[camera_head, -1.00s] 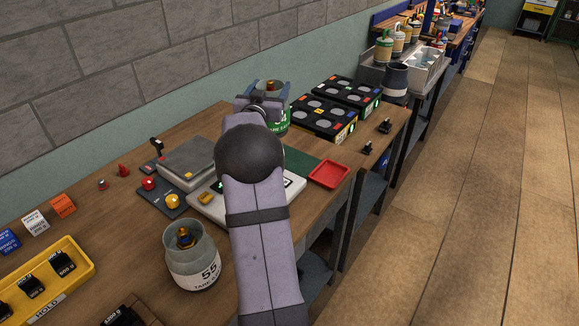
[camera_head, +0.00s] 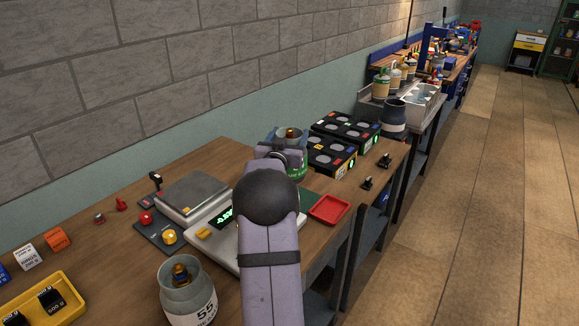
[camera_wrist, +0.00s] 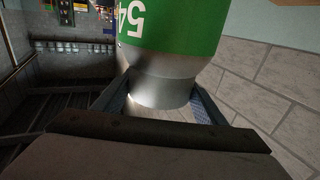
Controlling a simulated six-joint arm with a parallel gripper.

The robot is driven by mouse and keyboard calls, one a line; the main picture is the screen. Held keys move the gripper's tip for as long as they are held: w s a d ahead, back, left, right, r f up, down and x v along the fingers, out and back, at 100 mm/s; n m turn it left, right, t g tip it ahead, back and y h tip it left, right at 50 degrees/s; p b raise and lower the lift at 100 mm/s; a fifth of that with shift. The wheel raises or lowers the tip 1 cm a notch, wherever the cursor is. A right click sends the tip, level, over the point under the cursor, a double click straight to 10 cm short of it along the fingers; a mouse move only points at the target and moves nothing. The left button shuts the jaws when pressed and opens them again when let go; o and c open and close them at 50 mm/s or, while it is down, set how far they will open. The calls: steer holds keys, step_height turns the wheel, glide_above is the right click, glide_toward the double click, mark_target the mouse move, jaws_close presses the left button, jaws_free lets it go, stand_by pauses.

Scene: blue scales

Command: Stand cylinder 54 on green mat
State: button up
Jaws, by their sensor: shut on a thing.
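Cylinder 54 (camera_head: 301,167) has a green band with white digits and shows partly behind my gripper in the head view. It looks roughly upright. The dark green mat (camera_head: 307,197) shows as a strip right of my arm, mostly hidden. The cylinder's base is hidden, so I cannot tell whether it touches anything.
A red tray (camera_head: 330,208) lies right of the mat. Black racks (camera_head: 330,160) stand close behind the cylinder. A scale with a lit display (camera_head: 220,219) is partly behind my arm.

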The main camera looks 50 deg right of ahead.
steer(key=shift+f+p, duration=0.7)
steer(key=shift+f, duration=2.85)
steer(key=o, duration=1.7)
steer(key=shift+f, duration=0.3)
steer(key=shift+c, duration=0.2)
steer(key=o, duration=0.4)
steer(key=shift+r, duration=0.1)
steer(key=shift+o, duration=0.2)
steer(key=shift+r, duration=0.2)
steer(key=shift+s+a+f, duration=0.15)
steer(key=shift+s+a, duration=0.05)
steer(key=shift+a, duration=0.35)
steer(key=b+v, duration=0.3)
steer(key=v, duration=0.8)
